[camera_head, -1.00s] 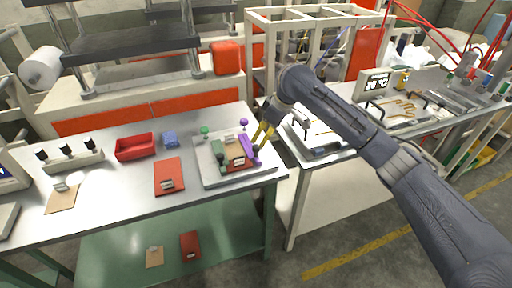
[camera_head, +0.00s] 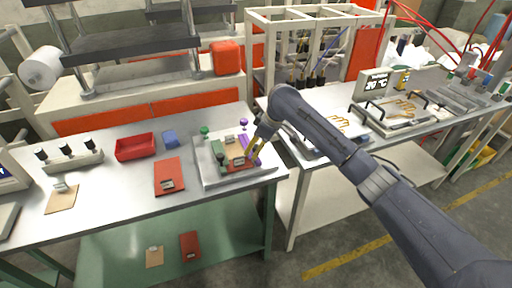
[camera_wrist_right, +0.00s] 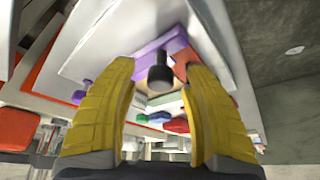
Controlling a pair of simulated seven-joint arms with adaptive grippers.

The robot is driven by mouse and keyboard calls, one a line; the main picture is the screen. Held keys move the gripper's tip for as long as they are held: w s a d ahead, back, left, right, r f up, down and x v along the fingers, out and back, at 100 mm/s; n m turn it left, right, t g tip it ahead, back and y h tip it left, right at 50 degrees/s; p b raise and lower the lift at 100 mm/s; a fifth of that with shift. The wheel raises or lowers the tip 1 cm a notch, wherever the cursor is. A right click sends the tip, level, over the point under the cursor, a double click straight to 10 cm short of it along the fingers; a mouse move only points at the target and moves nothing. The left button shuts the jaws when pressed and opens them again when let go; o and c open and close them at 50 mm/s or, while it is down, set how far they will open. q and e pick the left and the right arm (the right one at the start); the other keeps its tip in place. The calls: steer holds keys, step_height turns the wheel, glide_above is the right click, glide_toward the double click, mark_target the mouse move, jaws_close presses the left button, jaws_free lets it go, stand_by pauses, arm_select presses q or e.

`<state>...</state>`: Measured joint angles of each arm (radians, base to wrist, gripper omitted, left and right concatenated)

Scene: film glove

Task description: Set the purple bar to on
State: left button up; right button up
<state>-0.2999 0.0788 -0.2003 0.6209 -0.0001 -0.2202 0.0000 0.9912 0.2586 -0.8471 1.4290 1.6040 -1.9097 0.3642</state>
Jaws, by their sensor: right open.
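The purple bar (camera_head: 246,146) lies on the right side of a pale plate (camera_head: 212,176) on the metal table. In the right wrist view the purple bar (camera_wrist_right: 150,52) shows with a black knob (camera_wrist_right: 160,76) on its end. My right gripper (camera_head: 254,162) is at the bar's near end. Its yellow fingers are open, one on each side of the black knob in the right wrist view (camera_wrist_right: 163,100); I cannot tell whether they touch it. A green bar (camera_head: 220,158) stands on the plate's left side. My left gripper is not in view.
A purple knob (camera_head: 243,122) and a green knob (camera_head: 205,131) stand at the plate's back. A red folder (camera_head: 169,172), a red bin (camera_head: 135,147) and a blue block (camera_head: 170,138) lie to the left. A second table (camera_head: 330,165) stands to the right.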

jaws_close()
steer(key=shift+a+r, duration=0.1)
steer(key=shift+a, duration=0.1)
stand_by(0.7)
jaws_free()
steer(key=v, duration=1.1)
steer(key=shift+s+d+r, duration=0.15)
steer(key=shift+d+r, duration=0.05)
steer(key=shift+r, duration=0.15)
